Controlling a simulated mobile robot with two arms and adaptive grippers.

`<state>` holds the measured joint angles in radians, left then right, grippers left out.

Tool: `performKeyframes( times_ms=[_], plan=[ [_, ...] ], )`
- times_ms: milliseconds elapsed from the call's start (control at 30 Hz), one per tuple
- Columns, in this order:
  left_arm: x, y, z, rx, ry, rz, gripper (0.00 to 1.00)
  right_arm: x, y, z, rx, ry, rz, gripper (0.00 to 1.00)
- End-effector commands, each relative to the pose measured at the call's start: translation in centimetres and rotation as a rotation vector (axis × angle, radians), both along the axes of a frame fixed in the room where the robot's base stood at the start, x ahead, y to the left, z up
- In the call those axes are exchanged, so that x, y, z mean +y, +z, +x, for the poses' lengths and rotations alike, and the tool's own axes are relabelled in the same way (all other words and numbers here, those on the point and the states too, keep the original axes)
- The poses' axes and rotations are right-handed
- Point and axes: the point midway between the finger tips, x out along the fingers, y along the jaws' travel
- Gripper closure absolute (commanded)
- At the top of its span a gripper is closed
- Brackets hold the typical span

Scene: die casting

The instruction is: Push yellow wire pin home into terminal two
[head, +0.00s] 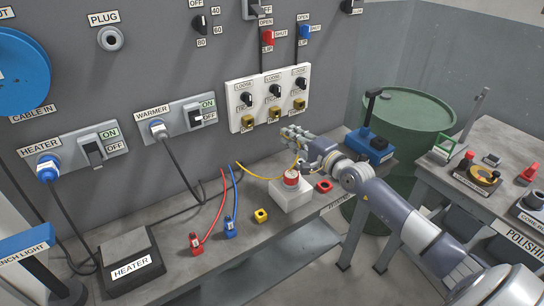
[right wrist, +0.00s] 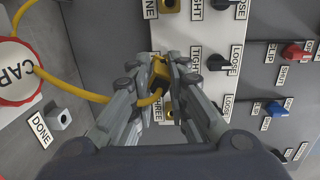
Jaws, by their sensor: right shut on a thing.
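My right gripper (head: 296,137) reaches in from the right, in front of the lower part of the white terminal panel (head: 236,88). In the right wrist view its fingers (right wrist: 162,82) are closed on the yellow wire pin (right wrist: 160,72). The yellow wire (right wrist: 78,90) loops away to the left from the pin. The pin lies between the sockets labelled ONE (right wrist: 168,5) and THREE (right wrist: 167,113), over the place of terminal two. The fingers and pin hide that socket, so I cannot tell how deep the pin sits. My left gripper is not in view.
A white block with a red round top (head: 291,178) stands on the bench below my right gripper. Black knobs (right wrist: 217,62) sit beside the sockets.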

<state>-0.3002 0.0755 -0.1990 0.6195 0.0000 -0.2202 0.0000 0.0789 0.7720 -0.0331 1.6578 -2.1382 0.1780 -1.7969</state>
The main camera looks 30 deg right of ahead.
Motion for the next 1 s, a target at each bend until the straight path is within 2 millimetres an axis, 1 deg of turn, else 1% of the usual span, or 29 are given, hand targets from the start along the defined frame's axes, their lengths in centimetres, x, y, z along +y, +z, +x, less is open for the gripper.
performKeyframes(
  times_ms=[33, 100, 200, 633, 767, 1000],
  plan=[
    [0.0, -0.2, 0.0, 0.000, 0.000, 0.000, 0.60, -0.7, 0.2, -0.3, -0.020, -0.016, 0.004, 1.00],
    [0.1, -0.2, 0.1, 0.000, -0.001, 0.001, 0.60, -1.4, 0.7, -0.6, -0.040, -0.033, 0.007, 1.00],
    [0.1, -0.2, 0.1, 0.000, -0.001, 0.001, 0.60, -1.9, 1.1, -0.8, -0.055, -0.046, 0.008, 1.00],
    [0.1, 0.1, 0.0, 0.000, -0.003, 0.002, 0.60, -2.1, 1.3, -0.9, -0.056, -0.052, 0.005, 1.00],
    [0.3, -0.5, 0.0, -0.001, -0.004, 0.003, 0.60, -2.0, 1.1, -0.1, -0.059, -0.052, 0.005, 1.00],
    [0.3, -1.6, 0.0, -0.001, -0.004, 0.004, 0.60, -1.8, 1.1, 2.3, -0.059, -0.052, 0.005, 1.00]
  ],
)
